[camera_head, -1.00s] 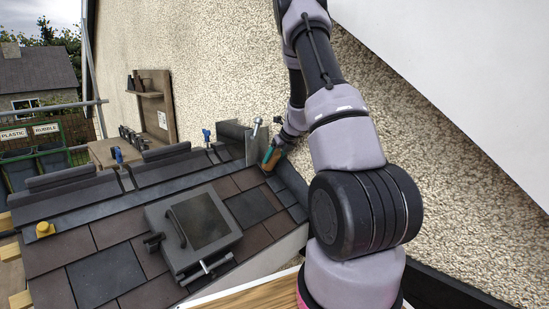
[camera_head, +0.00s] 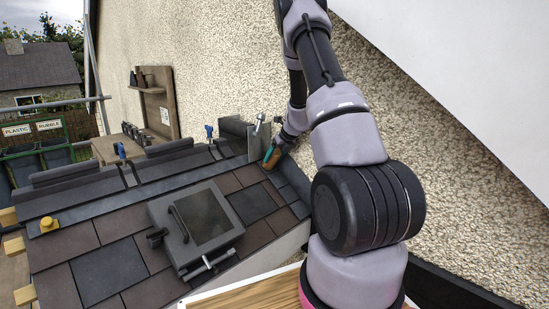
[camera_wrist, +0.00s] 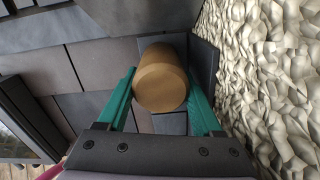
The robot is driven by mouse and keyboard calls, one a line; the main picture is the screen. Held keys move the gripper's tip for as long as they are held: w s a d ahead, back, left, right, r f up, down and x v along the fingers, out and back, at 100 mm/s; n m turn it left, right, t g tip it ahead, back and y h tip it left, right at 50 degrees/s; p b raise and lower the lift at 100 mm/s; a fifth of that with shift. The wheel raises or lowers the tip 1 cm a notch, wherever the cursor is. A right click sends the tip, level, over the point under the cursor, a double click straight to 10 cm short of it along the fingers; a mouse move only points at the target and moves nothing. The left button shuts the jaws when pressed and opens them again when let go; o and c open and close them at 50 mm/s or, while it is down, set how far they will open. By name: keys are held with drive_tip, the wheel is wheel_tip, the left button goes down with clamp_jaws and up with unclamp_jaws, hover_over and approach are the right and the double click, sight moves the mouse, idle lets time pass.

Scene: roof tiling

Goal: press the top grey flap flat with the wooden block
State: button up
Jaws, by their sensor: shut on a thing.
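My gripper (camera_wrist: 163,84) is shut on the wooden block (camera_wrist: 160,78), a brown rounded piece between its two teal fingers. In the head view the wooden block (camera_head: 270,158) shows at the top right of the tiled roof, close to the pebbled wall. A light grey upright flap (camera_head: 258,142) stands just left of the block there. In the wrist view a dark grey flap (camera_wrist: 207,68) lies along the wall edge, behind and right of the block, partly hidden by it. I cannot tell whether the block touches a flap.
The pebbled wall (camera_wrist: 275,80) rises close on the right. A roof window (camera_head: 198,225) with a handle sits lower on the tiles. Ridge pieces (camera_head: 165,168) and blue-handled clamps line the top edge. A wooden shelf (camera_head: 155,105) stands behind.

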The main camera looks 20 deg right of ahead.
drive_tip(key=shift+v, duration=4.05)
drive_tip(key=shift+w, duration=0.1)
